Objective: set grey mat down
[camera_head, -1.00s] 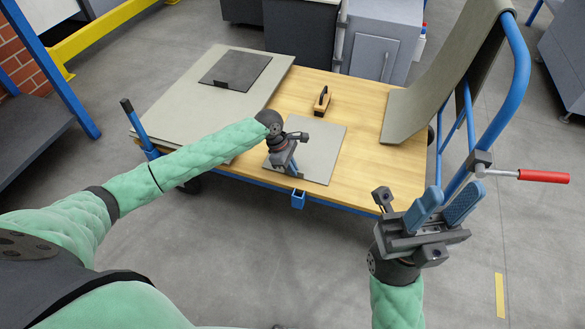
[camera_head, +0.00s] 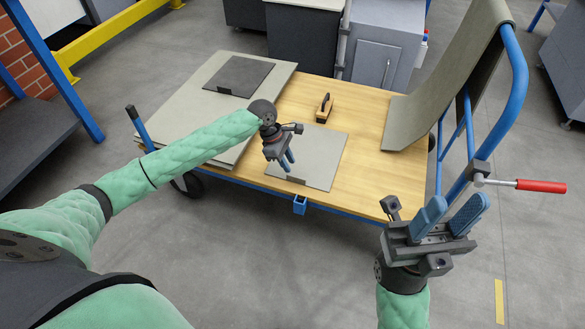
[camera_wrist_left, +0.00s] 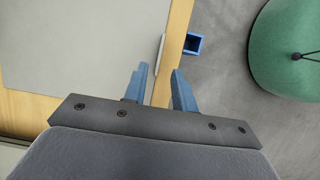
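A thin grey mat (camera_head: 322,152) lies flat on the wooden deck of a blue-framed cart, near its front edge; a dark tab (camera_head: 289,179) is on its near edge. In the left wrist view the mat (camera_wrist_left: 80,45) fills the upper left, with the tab (camera_wrist_left: 160,55) just beyond the fingers. My left gripper (camera_head: 287,163) is open and empty by the mat's near edge, its fingers apart and clear of the tab. My right gripper (camera_head: 452,213) is open and empty in front of the cart's right end, fingers up.
Large grey sheets (camera_head: 185,118) lie on the cart's left side with a dark mat (camera_head: 238,76) on top. A wood-handled block (camera_head: 324,107) stands behind the mat. A grey sheet (camera_head: 450,75) drapes over the blue handle rail (camera_head: 521,85). A red-handled lever (camera_head: 541,186) sticks out right.

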